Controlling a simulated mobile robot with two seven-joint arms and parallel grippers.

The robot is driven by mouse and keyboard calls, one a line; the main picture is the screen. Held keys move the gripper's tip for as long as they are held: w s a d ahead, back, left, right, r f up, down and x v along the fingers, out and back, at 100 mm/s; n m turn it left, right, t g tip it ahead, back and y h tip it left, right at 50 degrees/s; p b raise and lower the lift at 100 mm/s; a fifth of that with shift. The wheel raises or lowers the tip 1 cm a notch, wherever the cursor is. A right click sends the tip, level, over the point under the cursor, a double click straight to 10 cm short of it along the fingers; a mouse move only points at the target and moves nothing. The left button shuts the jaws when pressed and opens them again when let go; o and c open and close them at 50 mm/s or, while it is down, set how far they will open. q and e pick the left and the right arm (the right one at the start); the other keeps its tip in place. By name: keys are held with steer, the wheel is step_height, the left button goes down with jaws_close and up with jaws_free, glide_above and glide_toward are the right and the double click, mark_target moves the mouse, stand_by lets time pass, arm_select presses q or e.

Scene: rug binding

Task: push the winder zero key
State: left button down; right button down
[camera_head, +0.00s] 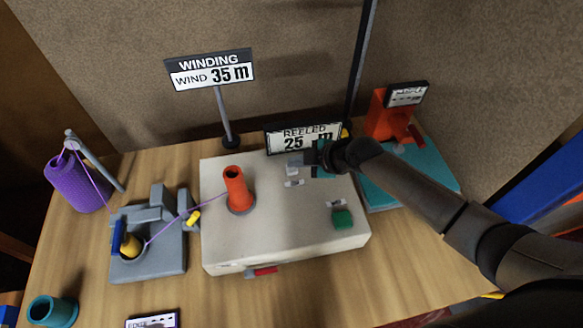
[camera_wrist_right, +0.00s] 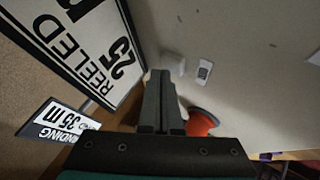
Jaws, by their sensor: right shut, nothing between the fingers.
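The winder (camera_head: 220,255) is a cream box with an orange cone (camera_head: 236,188) on top and a display (camera_head: 303,138) reading "REELED 25 m". A small pale key (camera_head: 292,171) with a label plate (camera_head: 294,184) sits on its top below the display; the label's print is too small to read. My right gripper (camera_head: 294,160) is shut and empty, over the winder top just behind this key. In the right wrist view its fingers (camera_wrist_right: 160,90) partly cover the pale key (camera_wrist_right: 173,63), with the label (camera_wrist_right: 204,72) beside it. I cannot tell whether they touch.
A green button (camera_head: 342,218) is at the winder's front right. A sign (camera_head: 211,72) reads "WIND 35 m". Purple yarn runs from a purple spool (camera_head: 76,184) through a grey guide unit (camera_head: 150,262) to the cone. A teal-based orange device (camera_head: 392,118) stands at right.

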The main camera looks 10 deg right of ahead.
mark_target(296, 169)
steer(key=shift+f+b, duration=0.4)
stand_by(0.6)
steer(key=shift+r, duration=0.15)
steer(key=shift+r+p, duration=0.7)
steer(key=shift+p, duration=0.05)
steer(key=shift+r, duration=0.1)
steer(key=shift+r+p, duration=2.15)
steer(key=shift+r, duration=0.25)
